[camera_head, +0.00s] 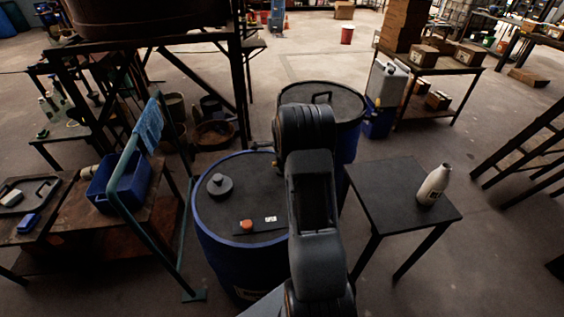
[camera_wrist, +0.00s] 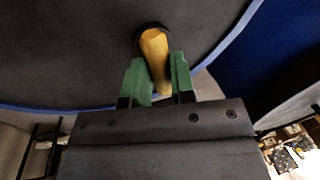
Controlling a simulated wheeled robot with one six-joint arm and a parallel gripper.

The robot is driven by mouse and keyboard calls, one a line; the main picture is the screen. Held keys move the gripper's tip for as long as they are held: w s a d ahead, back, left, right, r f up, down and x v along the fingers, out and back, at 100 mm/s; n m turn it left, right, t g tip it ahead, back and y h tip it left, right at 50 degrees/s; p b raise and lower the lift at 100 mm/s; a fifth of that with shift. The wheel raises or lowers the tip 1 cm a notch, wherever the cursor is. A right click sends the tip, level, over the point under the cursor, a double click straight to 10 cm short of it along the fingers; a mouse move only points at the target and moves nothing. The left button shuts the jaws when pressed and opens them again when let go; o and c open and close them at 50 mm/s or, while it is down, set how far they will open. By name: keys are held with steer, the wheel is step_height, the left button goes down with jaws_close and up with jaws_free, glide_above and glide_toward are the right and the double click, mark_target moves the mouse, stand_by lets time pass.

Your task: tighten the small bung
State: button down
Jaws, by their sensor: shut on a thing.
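The small bung (camera_wrist: 153,45) looks like a yellow, tapering piece with a dark collar at its far end, against a dark drum lid (camera_wrist: 70,50) with a blue rim. My gripper (camera_wrist: 158,64) has its two green fingers shut on the yellow piece, one on each side. In the head view my arm hides the gripper and the bung. The near blue drum (camera_head: 203,235) has a dark lid bearing a larger dark round knob (camera_head: 220,186) and a small plate with an orange button (camera_head: 246,225). How tight the bung sits cannot be told.
A second dark-lidded drum (camera_head: 345,98) stands behind my arm. A dark table (camera_head: 385,185) with a pale bottle (camera_head: 434,185) is at the right. A green rail (camera_head: 125,180) and a blue bin (camera_head: 105,190) are at the left. Open floor lies beyond the drums.

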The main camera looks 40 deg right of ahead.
stand_by(0.4)
steer(key=c, duration=1)
jaws_free()
steer(key=shift+o, duration=0.2)
step_height(320, 180, up, 14)
steer(key=s+a, duration=0.1)
steer(key=s, duration=0.1)
steer(key=shift+s+f+b, duration=0.2)
steer(key=shift+b, duration=0.2)
